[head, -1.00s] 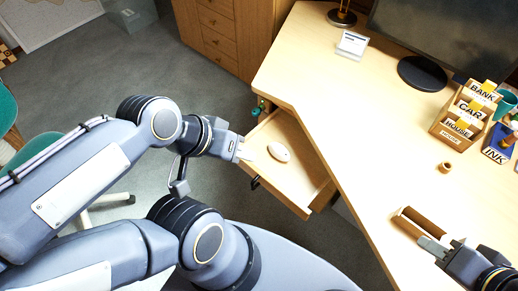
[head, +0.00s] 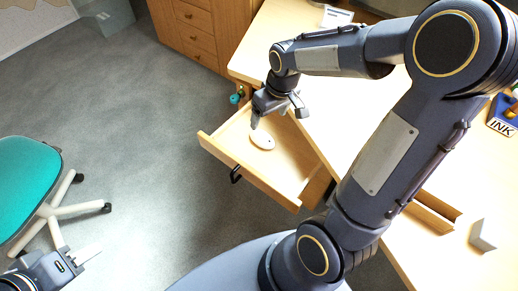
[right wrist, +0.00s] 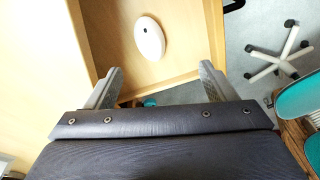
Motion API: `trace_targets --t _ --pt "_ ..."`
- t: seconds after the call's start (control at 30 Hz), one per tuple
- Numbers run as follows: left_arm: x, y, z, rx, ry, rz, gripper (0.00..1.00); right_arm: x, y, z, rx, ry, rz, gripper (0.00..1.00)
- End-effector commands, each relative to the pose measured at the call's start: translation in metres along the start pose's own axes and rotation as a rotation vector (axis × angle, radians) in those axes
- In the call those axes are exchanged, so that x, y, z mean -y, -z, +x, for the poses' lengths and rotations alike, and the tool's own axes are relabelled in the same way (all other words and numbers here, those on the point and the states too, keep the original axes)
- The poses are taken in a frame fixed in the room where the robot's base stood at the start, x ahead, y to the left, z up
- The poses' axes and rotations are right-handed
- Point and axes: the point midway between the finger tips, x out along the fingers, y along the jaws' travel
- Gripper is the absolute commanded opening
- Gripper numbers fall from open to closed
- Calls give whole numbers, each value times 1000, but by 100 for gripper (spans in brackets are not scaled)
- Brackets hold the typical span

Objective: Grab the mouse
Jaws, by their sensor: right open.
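The white oval mouse (head: 262,140) lies in the open wooden drawer (head: 219,148) of the desk. In the right wrist view the mouse (right wrist: 149,38) shows with a small dark spot, beyond the fingertips and between their lines. My right gripper (head: 278,117) hangs over the drawer, close to the mouse. In the right wrist view my right gripper (right wrist: 158,80) has its fingers wide apart with nothing between them. My left gripper (head: 87,254) is at the lower left, over the floor and away from the drawer; its finger gap is unclear.
My right arm hides much of the desk top (head: 285,42). A teal chair (head: 25,190) stands at the left. The grey floor left of the drawer is clear.

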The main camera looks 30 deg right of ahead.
Motion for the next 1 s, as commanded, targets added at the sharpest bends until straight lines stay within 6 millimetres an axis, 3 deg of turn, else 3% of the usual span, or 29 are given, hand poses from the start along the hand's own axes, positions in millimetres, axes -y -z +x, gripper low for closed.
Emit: trace_targets --t 0.03,0.2,0.8,1.0 --pt "6 -7 14 0 0 0 36 -6 5 32 28 -16 -25 77" --pt "10 -11 23 0 0 0 36 -15 17 70 68 -51 -77 77" --pt "17 -19 37 -1 0 0 36 -20 13 146 77 -57 -86 77" --pt "17 -19 38 -1 0 0 36 -20 13 151 73 -57 -85 77"
